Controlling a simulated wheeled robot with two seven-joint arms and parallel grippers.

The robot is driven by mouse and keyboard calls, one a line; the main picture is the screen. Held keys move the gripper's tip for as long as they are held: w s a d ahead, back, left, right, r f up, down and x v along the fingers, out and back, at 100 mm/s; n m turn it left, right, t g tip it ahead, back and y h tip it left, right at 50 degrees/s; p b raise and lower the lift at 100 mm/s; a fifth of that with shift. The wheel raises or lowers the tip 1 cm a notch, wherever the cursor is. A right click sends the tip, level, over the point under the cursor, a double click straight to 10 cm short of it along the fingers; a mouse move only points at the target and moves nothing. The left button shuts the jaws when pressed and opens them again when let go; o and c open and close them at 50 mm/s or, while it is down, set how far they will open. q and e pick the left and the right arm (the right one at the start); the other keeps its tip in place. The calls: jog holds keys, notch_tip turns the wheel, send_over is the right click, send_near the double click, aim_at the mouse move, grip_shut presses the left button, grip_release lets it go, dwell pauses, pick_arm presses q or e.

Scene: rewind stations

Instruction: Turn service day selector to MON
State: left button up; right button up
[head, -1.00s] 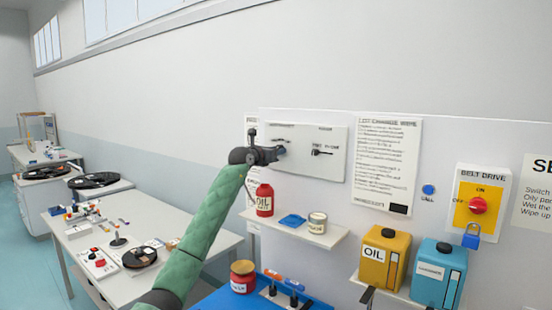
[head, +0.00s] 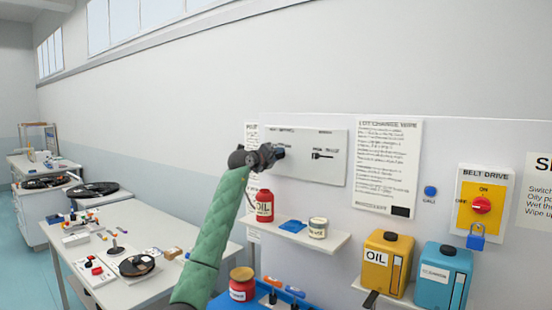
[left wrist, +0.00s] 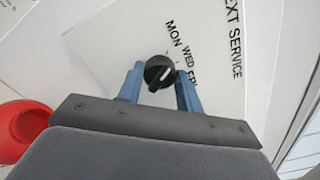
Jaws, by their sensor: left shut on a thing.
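The service day selector is a small black knob (left wrist: 159,73) with a white pointer line, on a white plate. In the left wrist view, the labels MON, WED and FRI (left wrist: 187,54) lie beside it under NEXT SERVICE. The pointer line slants from lower left to upper right; I cannot tell exactly which day it marks. My left gripper (left wrist: 160,83) is shut on the knob, its blue fingers on either side. In the head view, my left gripper (head: 277,152) is at the left part of the plate (head: 335,170) and hides the knob. My right gripper is not in view.
A second black switch (head: 322,155) sits right of my gripper on the plate. Below is a shelf (head: 325,246) with a red oil bottle (head: 264,205) and a tin (head: 318,228). Yellow (head: 388,262) and blue (head: 442,275) cans stand lower right.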

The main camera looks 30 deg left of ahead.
pick_arm(q)
jog(key=shift+n, duration=1.1)
jog(key=o, duration=1)
